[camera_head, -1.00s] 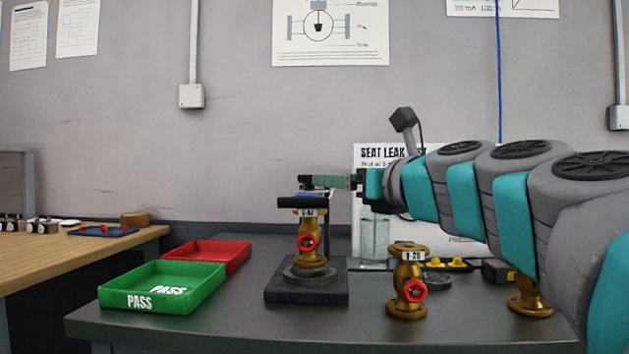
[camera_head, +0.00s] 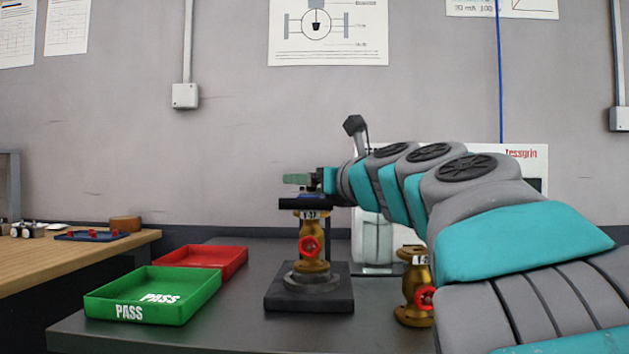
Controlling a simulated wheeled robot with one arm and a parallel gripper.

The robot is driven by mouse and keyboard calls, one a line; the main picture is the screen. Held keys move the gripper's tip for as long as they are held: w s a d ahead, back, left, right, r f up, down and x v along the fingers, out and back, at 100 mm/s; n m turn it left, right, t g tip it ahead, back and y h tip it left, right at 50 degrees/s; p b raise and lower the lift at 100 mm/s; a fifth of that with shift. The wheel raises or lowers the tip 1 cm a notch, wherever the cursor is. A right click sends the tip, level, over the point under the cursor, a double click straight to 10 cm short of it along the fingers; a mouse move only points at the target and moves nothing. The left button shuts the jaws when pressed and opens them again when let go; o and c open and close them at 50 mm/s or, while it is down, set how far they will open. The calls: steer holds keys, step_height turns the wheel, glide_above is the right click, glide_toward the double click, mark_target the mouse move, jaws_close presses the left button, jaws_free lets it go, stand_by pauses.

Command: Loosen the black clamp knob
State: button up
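A brass valve (camera_head: 313,246) with a red handwheel and a white tag stands upright on a dark fixture base (camera_head: 308,298).
A green PASS tray (camera_head: 103,306) and a red tray (camera_head: 238,262) sit left of the fixture. A second brass valve (camera_head: 414,284) stands to the right, partly behind my arm. A clear container (camera_head: 370,240) and a white panel stand behind. A wooden bench (camera_head: 60,262) is at far left.

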jaws_close()
stand_by(0.8)
